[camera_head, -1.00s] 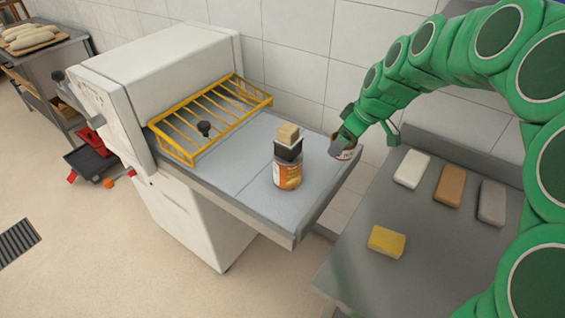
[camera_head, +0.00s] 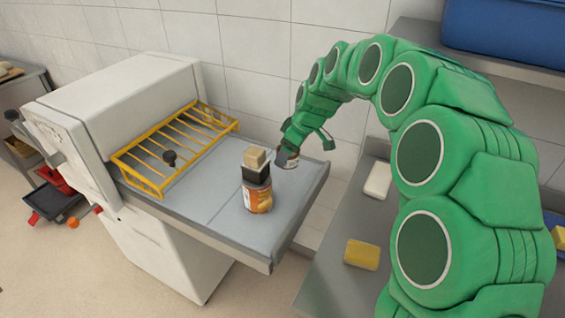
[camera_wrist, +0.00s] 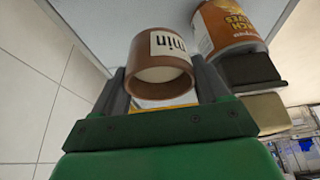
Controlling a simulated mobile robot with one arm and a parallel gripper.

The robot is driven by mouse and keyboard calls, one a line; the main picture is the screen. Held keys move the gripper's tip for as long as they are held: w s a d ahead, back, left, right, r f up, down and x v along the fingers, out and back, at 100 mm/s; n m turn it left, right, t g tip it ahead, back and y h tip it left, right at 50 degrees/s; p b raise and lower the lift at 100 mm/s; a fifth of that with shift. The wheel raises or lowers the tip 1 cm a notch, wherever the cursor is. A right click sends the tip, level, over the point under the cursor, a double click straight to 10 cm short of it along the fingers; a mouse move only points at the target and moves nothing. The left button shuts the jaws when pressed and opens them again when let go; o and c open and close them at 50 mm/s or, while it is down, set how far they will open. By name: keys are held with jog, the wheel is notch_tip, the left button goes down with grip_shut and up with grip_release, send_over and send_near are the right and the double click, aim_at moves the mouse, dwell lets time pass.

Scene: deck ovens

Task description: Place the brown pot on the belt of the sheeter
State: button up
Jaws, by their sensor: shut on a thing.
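The brown pot (camera_wrist: 160,78) has a white label with dark letters, partly reading "min". My gripper (camera_head: 288,153) is shut on it, with one finger on each side of the pot in the wrist view (camera_wrist: 162,95). In the head view the pot (camera_head: 287,163) appears over the far right part of the sheeter's grey belt (camera_head: 222,190). I cannot tell whether its base touches the belt. The sheeter (camera_head: 115,105) is a white machine with a yellow wire guard (camera_head: 180,145) over the belt.
A can with an orange label (camera_head: 258,197) stands on the belt just left of the pot, with a black block (camera_head: 257,174) and a beige block (camera_head: 255,157) stacked on it. A grey table (camera_head: 335,275) at right holds a yellow block (camera_head: 361,254) and a white block (camera_head: 378,180).

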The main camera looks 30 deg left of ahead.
jog(key=shift+w+a+f, duration=0.75)
jog(key=shift+w+f, duration=0.2)
jog(key=shift+f, duration=0.2)
jog(key=shift+w+a+f, duration=0.7)
jog(key=shift+w+f, duration=0.3)
jog(key=shift+f, duration=0.2)
jog(key=shift+w+a+f, duration=0.75)
jog(key=shift+w+f, duration=0.2)
jog(key=shift+f, duration=1.75)
jog(key=shift+f, duration=0.15)
jog(key=o, duration=1.2)
jog(key=v, duration=0.7)
jog(key=shift+r, duration=0.35)
